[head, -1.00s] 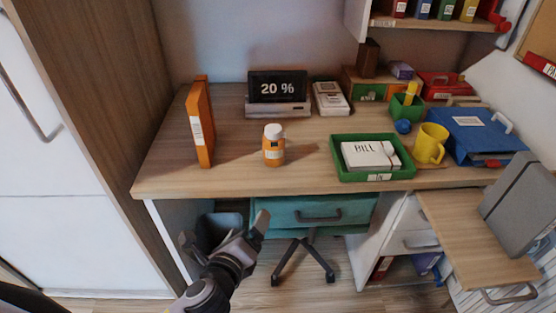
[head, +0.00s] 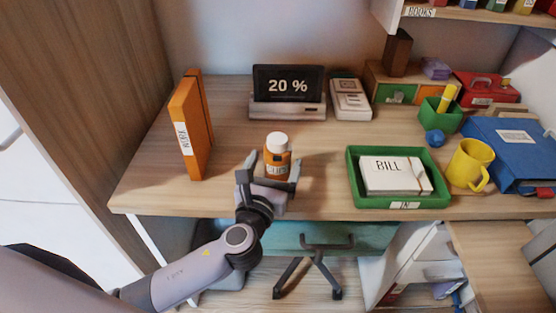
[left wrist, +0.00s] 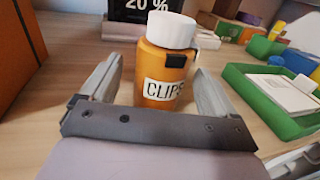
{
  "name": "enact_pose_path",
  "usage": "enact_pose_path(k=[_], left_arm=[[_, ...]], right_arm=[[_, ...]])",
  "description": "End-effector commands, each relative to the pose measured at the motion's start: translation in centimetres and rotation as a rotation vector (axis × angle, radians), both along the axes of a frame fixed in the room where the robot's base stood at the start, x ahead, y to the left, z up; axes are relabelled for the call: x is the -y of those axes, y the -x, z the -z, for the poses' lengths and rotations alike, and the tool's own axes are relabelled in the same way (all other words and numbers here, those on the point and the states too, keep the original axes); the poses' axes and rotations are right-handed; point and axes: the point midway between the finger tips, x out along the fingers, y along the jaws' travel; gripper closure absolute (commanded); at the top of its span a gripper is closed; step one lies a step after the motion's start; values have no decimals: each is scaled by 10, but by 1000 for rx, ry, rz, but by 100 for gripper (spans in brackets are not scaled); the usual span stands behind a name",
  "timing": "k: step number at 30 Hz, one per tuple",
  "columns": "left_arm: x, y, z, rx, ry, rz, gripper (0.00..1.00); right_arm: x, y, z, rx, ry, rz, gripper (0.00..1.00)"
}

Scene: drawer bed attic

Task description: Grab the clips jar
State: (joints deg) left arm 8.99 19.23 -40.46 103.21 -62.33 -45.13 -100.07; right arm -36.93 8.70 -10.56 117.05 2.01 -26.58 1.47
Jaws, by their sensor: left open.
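The clips jar (head: 277,163) is an orange bottle with a white lid and a "CLIPS" label, standing upright on the desk near its front edge. In the left wrist view the jar (left wrist: 164,70) stands just ahead, between the two fingers. My left gripper (head: 270,168) is open, with one finger on each side of the jar; it also shows in the left wrist view (left wrist: 158,88). A gap shows between the fingers and the jar, and I cannot tell any contact. My right gripper is not in view.
An orange binder (head: 188,128) stands left of the jar. A "20 %" display (head: 288,90) sits behind it. A green tray (head: 398,201) with a bill stack (head: 393,176) and a yellow mug (head: 469,164) are to the right. The desk (head: 228,120) is clear around the jar.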

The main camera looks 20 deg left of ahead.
Motion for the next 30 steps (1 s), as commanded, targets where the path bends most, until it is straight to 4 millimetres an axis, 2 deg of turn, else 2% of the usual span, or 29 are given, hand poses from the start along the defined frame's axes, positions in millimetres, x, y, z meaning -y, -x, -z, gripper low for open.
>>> enact_pose_path(k=[3,7,17,22,23,30], left_arm=[[0,-19,-1,3,0,-1,11],[0,-34,0,0,1,-1,11],[0,-40,0,0,1,1,11],[0,-40,0,-1,1,0,66],[0,-40,0,0,1,0,70],[0,-40,-1,1,1,1,70]], right_arm=[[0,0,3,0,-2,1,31],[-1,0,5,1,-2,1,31],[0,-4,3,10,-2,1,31],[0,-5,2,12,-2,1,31],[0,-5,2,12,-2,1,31],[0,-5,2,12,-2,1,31]])
